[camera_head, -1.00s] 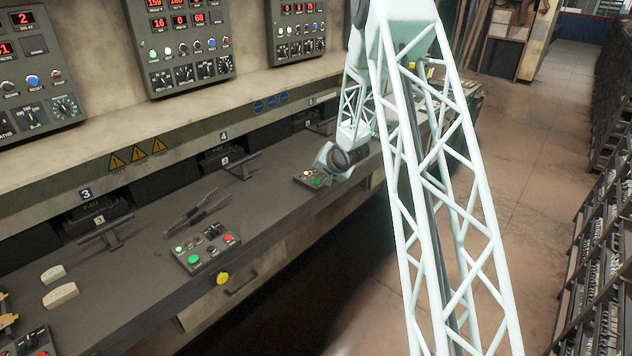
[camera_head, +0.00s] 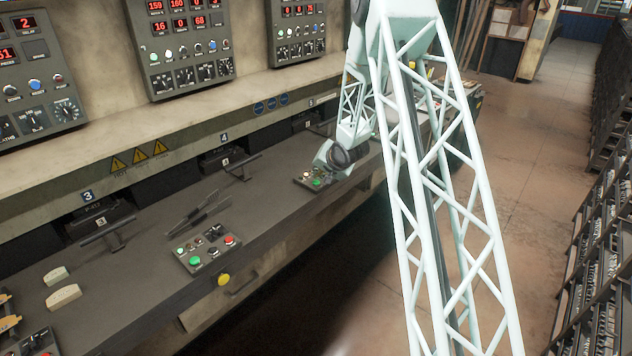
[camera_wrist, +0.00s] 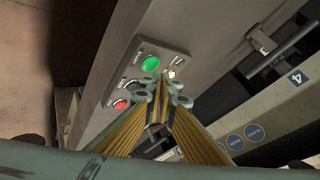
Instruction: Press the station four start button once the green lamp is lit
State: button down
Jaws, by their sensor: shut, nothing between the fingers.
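The station four control box (camera_wrist: 140,80) shows in the wrist view, with a green START button (camera_wrist: 151,64), a dark button, and a red button (camera_wrist: 120,104). A small round lamp (camera_wrist: 172,72) beside the green button glows pale, warm white; I cannot make out a lit green lamp. My gripper (camera_wrist: 161,92) is shut and empty, its tips over the box's lamp side, just beside the green button. The gap to the box is unclear. In the head view the box (camera_head: 313,181) lies under my wrist, which hides part of it and my fingers.
The number 4 plate (camera_wrist: 297,77) and a black T-handle (camera_wrist: 285,50) are at the right of the wrist view. In the head view another button box (camera_head: 207,248) and dark tongs (camera_head: 197,210) lie on the bench to the left. Control panels (camera_head: 185,40) stand behind.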

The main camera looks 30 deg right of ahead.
aim_at(317, 182)
jog(key=shift+r, duration=0.1)
dwell(0.3)
jog(key=shift+r+p, duration=2)
jog(key=shift+r, duration=0.4)
